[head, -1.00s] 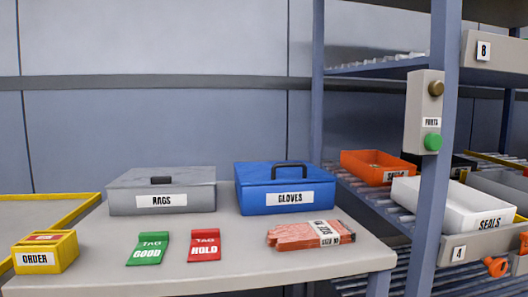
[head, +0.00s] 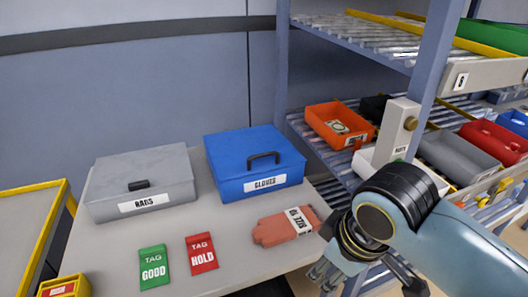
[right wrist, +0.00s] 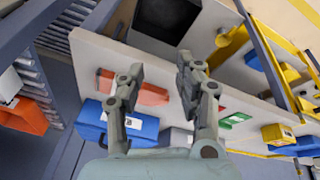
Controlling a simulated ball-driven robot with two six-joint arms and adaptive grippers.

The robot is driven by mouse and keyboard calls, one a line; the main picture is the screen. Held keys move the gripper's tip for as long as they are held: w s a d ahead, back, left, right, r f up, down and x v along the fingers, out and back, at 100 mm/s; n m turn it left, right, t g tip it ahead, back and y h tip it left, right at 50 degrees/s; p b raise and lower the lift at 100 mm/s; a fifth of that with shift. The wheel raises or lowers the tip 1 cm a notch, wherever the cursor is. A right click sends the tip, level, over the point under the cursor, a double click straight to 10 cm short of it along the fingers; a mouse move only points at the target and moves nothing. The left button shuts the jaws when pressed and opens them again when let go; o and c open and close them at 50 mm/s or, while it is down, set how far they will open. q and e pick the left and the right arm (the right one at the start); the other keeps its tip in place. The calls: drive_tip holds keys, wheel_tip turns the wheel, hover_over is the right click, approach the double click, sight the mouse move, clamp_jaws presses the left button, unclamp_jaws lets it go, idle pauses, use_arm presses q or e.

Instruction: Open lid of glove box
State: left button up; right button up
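The blue glove box (head: 252,160) labelled GLOVES stands on the table, its lid shut, with a black handle (head: 263,157) on the lid's front part. It also shows in the right wrist view (right wrist: 92,118), at the lower left. My right gripper (right wrist: 155,75) is open, its two fingers apart with nothing between them. In the head view my right arm comes in from the right and its gripper (head: 335,275) is low, beside the table's right edge, to the right of and nearer than the box. My left gripper is not in view.
A grey RAGS box (head: 130,178) stands left of the glove box. Packed orange gloves (head: 285,226), a green tag (head: 153,266) and a red tag (head: 201,253) lie in front. A rack post (head: 432,75) and an orange bin (head: 338,125) are at the right.

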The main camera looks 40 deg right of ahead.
wheel_tip(320, 180, up, 4)
drive_tip(key=w+n, duration=0.1)
drive_tip(key=w, duration=0.1)
drive_tip(key=n+g+p, duration=0.1)
drive_tip(key=n, duration=1.1)
approach(264, 154)
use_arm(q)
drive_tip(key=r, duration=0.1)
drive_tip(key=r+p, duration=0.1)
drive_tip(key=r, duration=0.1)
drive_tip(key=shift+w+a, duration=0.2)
use_arm(e)
drive_tip(key=x, duration=0.8)
drive_tip(key=shift+w+f, duration=0.1)
drive_tip(key=shift+f, duration=0.05)
clamp_jaws()
